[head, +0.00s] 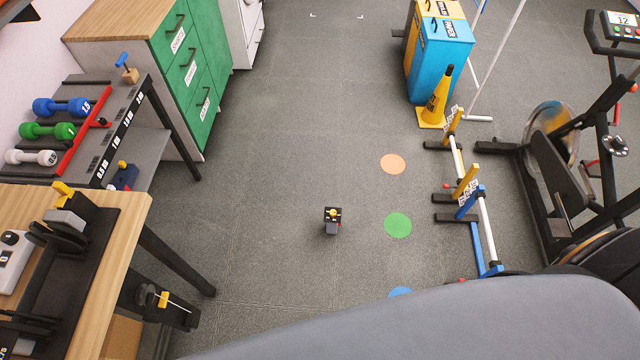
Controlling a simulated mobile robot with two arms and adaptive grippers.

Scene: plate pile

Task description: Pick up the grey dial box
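A light grey box (12,262) with a black dial on top and a small green mark lies on the wooden table at the left edge of the head view. It is partly cut off by the picture edge and stands beside a black rack-like object. This looks like the grey dial box. A small dark grey block (333,222) with a black and yellow top stands on the open floor; I cannot tell what it is. Neither of my grippers shows in the head view.
The wooden table (118,235) and a dumbbell rack (140,120) line the left, before green drawers (185,75). A low hurdle (483,220), a yellow cone (437,100) and an exercise bike (560,180) stand right. A large grey surface (480,325) fills the lower right. The middle floor is mostly clear.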

